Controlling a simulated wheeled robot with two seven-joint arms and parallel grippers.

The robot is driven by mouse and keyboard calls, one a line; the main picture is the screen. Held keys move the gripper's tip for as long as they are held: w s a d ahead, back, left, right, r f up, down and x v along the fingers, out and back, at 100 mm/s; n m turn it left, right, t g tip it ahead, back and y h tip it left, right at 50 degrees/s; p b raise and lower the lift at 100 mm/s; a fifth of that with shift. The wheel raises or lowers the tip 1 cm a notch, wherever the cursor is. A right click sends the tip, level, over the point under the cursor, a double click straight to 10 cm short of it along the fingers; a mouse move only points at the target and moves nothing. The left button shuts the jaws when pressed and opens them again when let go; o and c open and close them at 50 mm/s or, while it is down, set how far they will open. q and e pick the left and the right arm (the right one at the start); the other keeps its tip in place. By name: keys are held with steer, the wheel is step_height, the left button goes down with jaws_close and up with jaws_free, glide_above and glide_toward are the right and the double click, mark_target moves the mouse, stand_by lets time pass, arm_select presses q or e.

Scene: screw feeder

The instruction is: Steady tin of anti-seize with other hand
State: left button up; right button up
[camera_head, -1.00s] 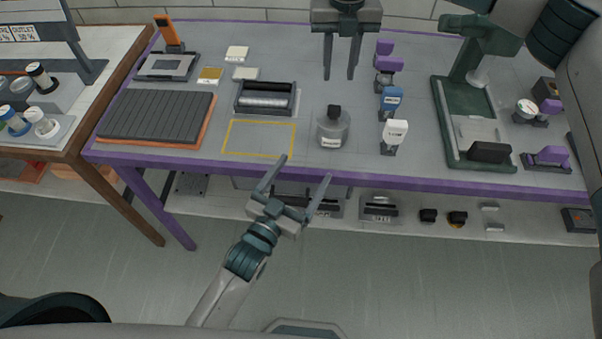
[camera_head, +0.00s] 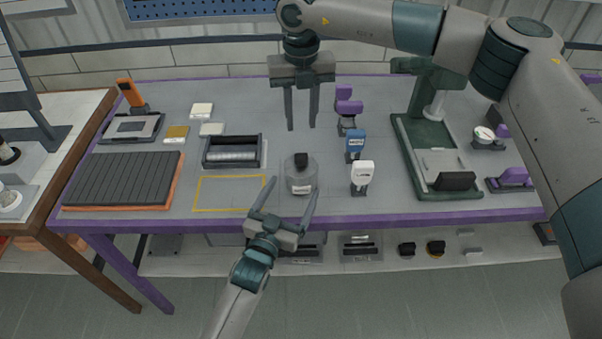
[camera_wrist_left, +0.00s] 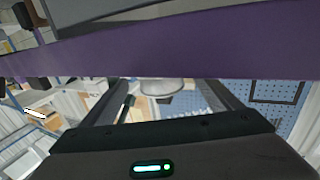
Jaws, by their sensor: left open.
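A short, round grey tin (camera_head: 301,180) with a black knob on top and a small white label stands upright near the table's front edge. I take it as the anti-seize tin; its label is too small to read. My left gripper (camera_head: 293,186) is open at the front edge, its fingertips on either side of the tin in the head view. In the left wrist view a pale round shape (camera_wrist_left: 161,87) shows between the spread fingers; I cannot tell whether they touch it. My right gripper (camera_head: 302,128) hangs above and behind the tin, fingers apart and empty.
The purple table edge (camera_head: 400,217) runs close to my left gripper. White (camera_head: 362,174) and blue (camera_head: 355,143) topped items stand right of the tin. A roller tray (camera_head: 232,140) and a yellow-outlined empty area (camera_head: 229,193) lie left. A green press (camera_head: 411,165) stands further right.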

mark_target(301, 174)
arm_select(q)
steer(key=shift+x, duration=3.5)
steer(key=shift+c, duration=0.3)
steer(key=c, duration=1.2)
steer(key=o, duration=0.6)
steer(key=shift+c, duration=0.2)
steer(key=c, duration=0.6)
steer(key=shift+o, duration=0.2)
steer(key=shift+s+f, duration=0.1)
steer(key=shift+f, duration=0.05)
